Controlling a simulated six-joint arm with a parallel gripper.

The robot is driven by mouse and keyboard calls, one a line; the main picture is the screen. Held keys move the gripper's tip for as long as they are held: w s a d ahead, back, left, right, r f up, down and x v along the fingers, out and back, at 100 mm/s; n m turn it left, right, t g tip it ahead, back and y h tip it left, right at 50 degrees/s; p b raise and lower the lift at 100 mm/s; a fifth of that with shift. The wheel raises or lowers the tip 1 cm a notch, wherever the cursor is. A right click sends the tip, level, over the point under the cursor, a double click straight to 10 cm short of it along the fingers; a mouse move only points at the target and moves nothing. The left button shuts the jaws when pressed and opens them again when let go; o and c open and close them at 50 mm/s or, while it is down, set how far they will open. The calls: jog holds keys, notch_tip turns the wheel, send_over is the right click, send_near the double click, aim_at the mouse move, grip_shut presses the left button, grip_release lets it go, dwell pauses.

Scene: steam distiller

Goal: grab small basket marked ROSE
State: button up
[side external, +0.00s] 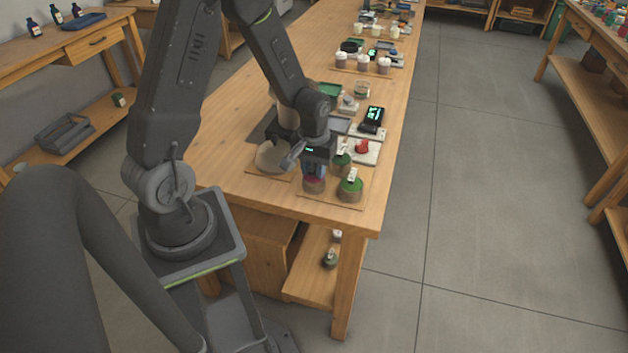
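Several small round baskets stand on a thin wooden board (330,196) near the table's front end. One basket (314,187) has pinkish-red contents and sits directly below my gripper (315,174), partly hidden by it. A green-filled basket with a white tag (351,190) stands to its right, and another green-filled one (342,165) stands behind. The tags are too small to read, so I cannot confirm which says ROSE. My gripper points down at the pinkish basket's top. Whether its fingers touch the basket, or are open or shut, is too small to tell.
A rounded beige vessel (272,157) stands close to the left of my gripper. A white plate with a red object (362,147) and a black device with a green screen (373,118) lie behind. The table's front and right edges are near the baskets.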

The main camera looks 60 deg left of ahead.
grip_shut()
jog(key=shift+r, duration=0.1)
